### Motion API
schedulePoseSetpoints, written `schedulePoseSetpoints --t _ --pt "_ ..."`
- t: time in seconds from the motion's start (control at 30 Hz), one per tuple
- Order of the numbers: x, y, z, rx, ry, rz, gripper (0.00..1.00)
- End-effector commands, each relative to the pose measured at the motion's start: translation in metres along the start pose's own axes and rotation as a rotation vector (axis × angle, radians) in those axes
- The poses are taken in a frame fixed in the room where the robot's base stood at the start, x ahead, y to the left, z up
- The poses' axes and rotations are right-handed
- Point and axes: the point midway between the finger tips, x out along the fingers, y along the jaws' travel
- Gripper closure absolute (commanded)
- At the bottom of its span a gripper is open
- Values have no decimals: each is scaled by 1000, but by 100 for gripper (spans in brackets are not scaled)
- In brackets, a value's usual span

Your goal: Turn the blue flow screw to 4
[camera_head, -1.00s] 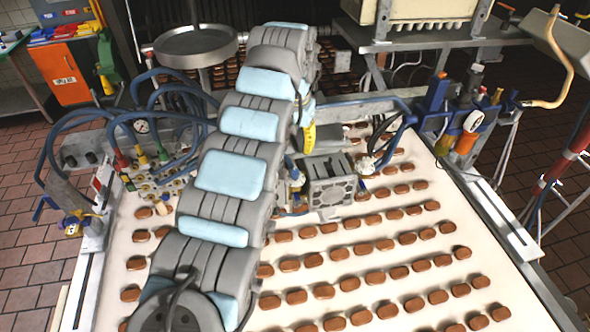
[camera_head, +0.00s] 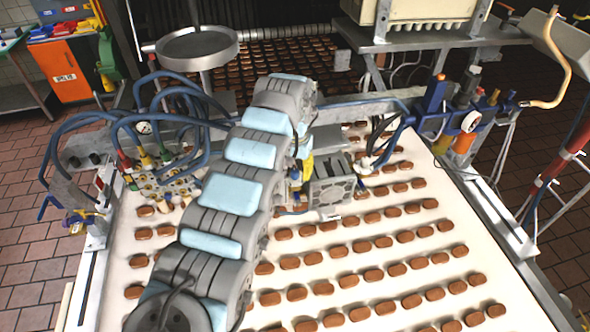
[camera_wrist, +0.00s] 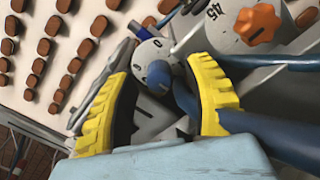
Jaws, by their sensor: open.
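The blue flow screw (camera_wrist: 158,74) shows in the wrist view on a round white dial with dark numbers, a 0 among them. I cannot tell which number it points to. My gripper (camera_wrist: 161,70) is open. Its yellow ribbed fingers stand on the left and right of the blue screw, with gaps visible; I cannot tell if either touches. In the head view, only a bit of yellow of my gripper (camera_head: 308,167) shows beside my arm. The blue screw cannot be made out there.
An orange knob (camera_wrist: 258,24) on a numbered dial is right of the blue screw. A blue hose (camera_wrist: 270,140) runs near the right finger. A grey fan box (camera_head: 330,187) stands over the conveyor (camera_head: 440,300) of brown sandwich pieces. Blue hoses (camera_head: 185,100) hang at the left.

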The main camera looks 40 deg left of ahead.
Motion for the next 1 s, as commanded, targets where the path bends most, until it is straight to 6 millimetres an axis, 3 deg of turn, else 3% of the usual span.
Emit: schedulePoseSetpoints --t 0.07,0.2,0.23,0.67,1.0 --pt "0 0 0 0 0 0 54" --pt "0 0 0 0 0 0 94" --pt "0 0 0 0 0 0 100" --pt "1 0 0 21 2 0 100" --pt "5 1 0 208 1 0 100"
